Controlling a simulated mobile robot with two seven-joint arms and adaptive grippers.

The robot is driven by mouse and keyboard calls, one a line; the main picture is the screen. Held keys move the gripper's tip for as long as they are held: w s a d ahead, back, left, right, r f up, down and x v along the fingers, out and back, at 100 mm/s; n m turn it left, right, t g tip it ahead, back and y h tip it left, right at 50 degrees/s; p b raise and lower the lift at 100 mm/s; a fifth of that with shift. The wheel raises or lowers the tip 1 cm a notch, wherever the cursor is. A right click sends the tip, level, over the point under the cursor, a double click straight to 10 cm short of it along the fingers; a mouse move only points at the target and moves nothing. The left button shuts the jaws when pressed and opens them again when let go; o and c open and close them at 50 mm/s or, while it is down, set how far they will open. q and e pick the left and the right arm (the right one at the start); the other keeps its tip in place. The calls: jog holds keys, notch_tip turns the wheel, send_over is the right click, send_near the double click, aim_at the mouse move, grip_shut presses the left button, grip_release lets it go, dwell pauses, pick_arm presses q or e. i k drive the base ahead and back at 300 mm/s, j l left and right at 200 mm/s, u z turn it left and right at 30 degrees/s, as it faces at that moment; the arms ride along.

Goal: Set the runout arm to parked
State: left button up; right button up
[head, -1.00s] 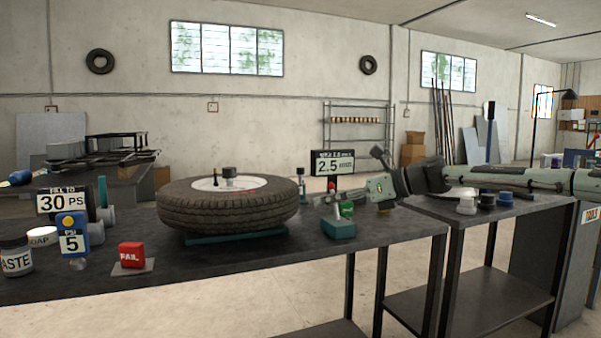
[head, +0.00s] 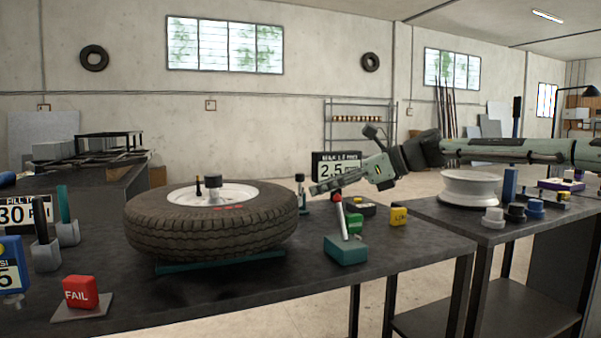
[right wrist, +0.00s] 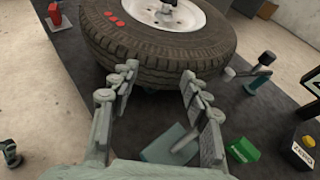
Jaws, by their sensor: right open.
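The device I take as the runout arm has a teal base (head: 346,250) with a slim lever rising from it to a red knob (head: 337,197). It stands right of the tire (head: 212,222), its lever tilted slightly left. My right gripper (head: 316,188) is near the knob in the head view, and I cannot tell if they touch. In the right wrist view, the open fingers (right wrist: 158,72) have the tire's sidewall beyond them. The teal base (right wrist: 162,146) shows low between the fingers, its lever partly hidden by the right finger. My left gripper is out of view.
A green block (head: 355,223) and a yellow block (head: 399,216) sit right of the tire. A small post stand (head: 301,193) is behind it. A red FAIL block (head: 80,292) is front left. A white rim (head: 470,189) and several caps are on the right table.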

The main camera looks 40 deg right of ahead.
aim_at(299, 178)
jog(key=i+l, duration=0.75)
jog(key=l, duration=0.05)
